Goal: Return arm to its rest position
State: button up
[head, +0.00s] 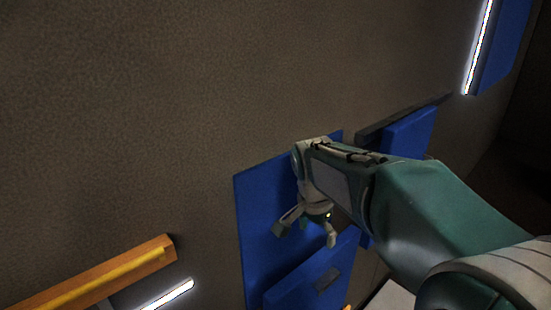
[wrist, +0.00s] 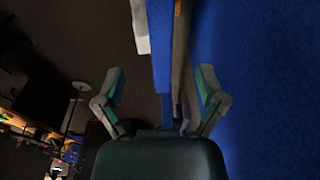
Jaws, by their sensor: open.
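My gripper (head: 306,232) hangs at the end of my teal and grey arm in the head view, in front of a blue panel (head: 256,215). Its fingers are spread and hold nothing. In the wrist view my gripper (wrist: 160,84) is open, with one finger at each side and only background between the tips. The right finger is close to a broad blue surface (wrist: 270,75); I cannot tell whether they touch. No trackball can be made out, and my arm hides part of the panel.
A brown wall (head: 150,90) fills the left and top. An orange beam (head: 110,272) and a light strip (head: 168,296) are at the lower left. Another blue block (head: 410,132) is behind my arm. The wrist view shows a dark room with clutter (wrist: 60,150) at the lower left.

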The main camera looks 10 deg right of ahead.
jog(key=s+d+n+t+y, duration=0.1)
jog(key=s+n+t, duration=0.3)
jog(key=s+n, duration=0.6)
jog(key=s, duration=0.9)
jog(key=shift+s+d+r+n, duration=0.25)
jog(key=shift+r+n, duration=0.05)
jog(key=shift+r, duration=0.05)
